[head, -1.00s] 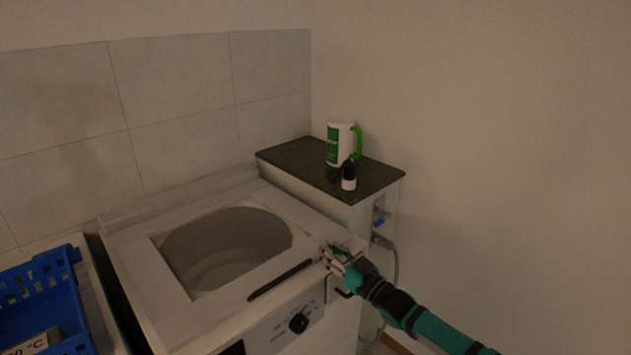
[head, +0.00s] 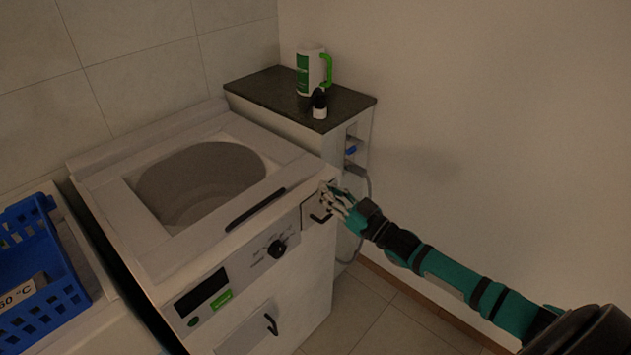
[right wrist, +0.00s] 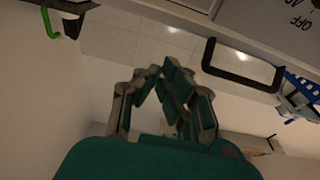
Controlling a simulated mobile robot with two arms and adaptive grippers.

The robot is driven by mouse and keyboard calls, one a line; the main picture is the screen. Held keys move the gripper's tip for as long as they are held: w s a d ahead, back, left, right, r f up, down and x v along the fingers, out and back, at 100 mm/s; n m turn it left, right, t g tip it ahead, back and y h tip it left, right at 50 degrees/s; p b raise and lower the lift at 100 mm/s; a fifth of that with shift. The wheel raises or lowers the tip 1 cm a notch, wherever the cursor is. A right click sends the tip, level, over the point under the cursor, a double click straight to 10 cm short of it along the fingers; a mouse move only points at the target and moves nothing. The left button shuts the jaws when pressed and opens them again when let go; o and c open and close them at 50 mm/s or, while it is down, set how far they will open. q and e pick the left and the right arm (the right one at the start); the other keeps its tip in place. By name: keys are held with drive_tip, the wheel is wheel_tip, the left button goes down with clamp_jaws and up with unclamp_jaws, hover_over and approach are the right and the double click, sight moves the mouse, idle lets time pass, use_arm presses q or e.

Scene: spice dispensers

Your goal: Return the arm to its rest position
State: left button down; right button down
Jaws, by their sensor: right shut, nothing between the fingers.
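My right gripper (head: 330,194) is at the upper right front corner of a white washing machine (head: 320,262), close to a small drawer with a dark handle (head: 321,217). It is shut and empty. In the right wrist view its fingers (right wrist: 158,76) come together with nothing between them, and the dark handle (right wrist: 245,82) shows beyond them, apart from the fingers. My right arm (head: 460,280) reaches in from the lower right. My left gripper is not in view.
The machine's top lid (head: 255,208) has a long dark handle, and a round opening shows in the top. A dark countertop (head: 255,88) holds a white bottle with green handle (head: 311,75) and a small black-and-white bottle (head: 319,105). A blue basket (head: 35,270) stands left. Open floor (head: 365,310) lies right.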

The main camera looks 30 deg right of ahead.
drive_tip(key=s+a+f+m+g+h, duration=0.1)
drive_tip(key=s+a+f+g+h, duration=0.45)
drive_tip(key=s+a+f, duration=0.7)
drive_tip(key=s+f+m+g+h, duration=0.15)
drive_tip(key=s+g, duration=0.85)
drive_tip(key=s, duration=1)
wheel_tip(320, 180, down, 27)
drive_tip(key=s+g, duration=0.1)
drive_tip(key=s, duration=0.1)
drive_tip(key=s+d+f+g, duration=0.1)
drive_tip(key=s+d+f, duration=0.2)
drive_tip(key=s+f, duration=1.2)
drive_tip(key=shift+s+d+n, duration=0.4)
drive_tip(key=shift+n, duration=0.05)
